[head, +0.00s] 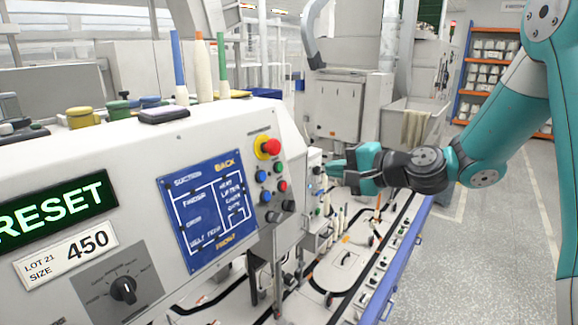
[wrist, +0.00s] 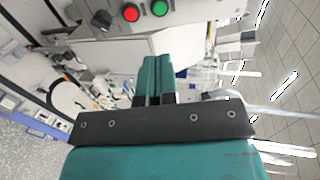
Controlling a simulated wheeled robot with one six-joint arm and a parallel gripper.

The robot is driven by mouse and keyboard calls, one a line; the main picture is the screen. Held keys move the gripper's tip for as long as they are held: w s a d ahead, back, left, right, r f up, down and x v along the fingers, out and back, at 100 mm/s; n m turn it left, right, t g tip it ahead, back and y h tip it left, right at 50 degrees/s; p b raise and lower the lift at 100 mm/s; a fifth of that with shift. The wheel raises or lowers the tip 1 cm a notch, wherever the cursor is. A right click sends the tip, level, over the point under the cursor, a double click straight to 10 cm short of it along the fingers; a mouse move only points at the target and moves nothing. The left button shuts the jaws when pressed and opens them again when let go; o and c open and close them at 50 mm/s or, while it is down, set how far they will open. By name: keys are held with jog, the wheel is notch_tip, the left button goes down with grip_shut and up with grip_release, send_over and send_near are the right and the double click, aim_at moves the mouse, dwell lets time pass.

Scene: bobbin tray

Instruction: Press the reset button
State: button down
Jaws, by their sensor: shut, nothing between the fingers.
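My gripper (head: 338,169) is shut and empty, with its teal fingers pointing left near a small side panel (head: 315,180). It also shows in the wrist view (wrist: 151,75), fingers together. On the white machine's front is a red mushroom button (head: 270,147) on a yellow ring. Below it are small buttons, including a blue one (head: 261,176) and a red one (head: 283,186). Their labels are too small to read, so I cannot tell which is reset. In the wrist view, a red button (wrist: 131,12) and a green button (wrist: 160,8) lie beyond the fingertips.
A lit green RESET display (head: 55,208) and a rotary knob (head: 124,290) are on the machine's left front. Thread cones (head: 202,70) stand on its top. A conveyor track (head: 345,265) runs below my gripper. Open floor (head: 470,260) lies to the right.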

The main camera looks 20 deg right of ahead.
aim_at(281, 167)
jog(key=p+x, duration=0.3)
jog(key=x, duration=0.2)
jog(key=p+x, duration=0.2)
jog(key=x, duration=0.4)
jog(key=shift+w+a+r+p, duration=0.1)
jog(key=shift+a+r+p, duration=0.1)
jog(key=shift+p, duration=0.2)
jog(key=shift+w+a+f, duration=0.3)
jog(key=shift+w+f, duration=0.05)
jog(key=shift+w, duration=0.2)
jog(key=shift+a, duration=0.1)
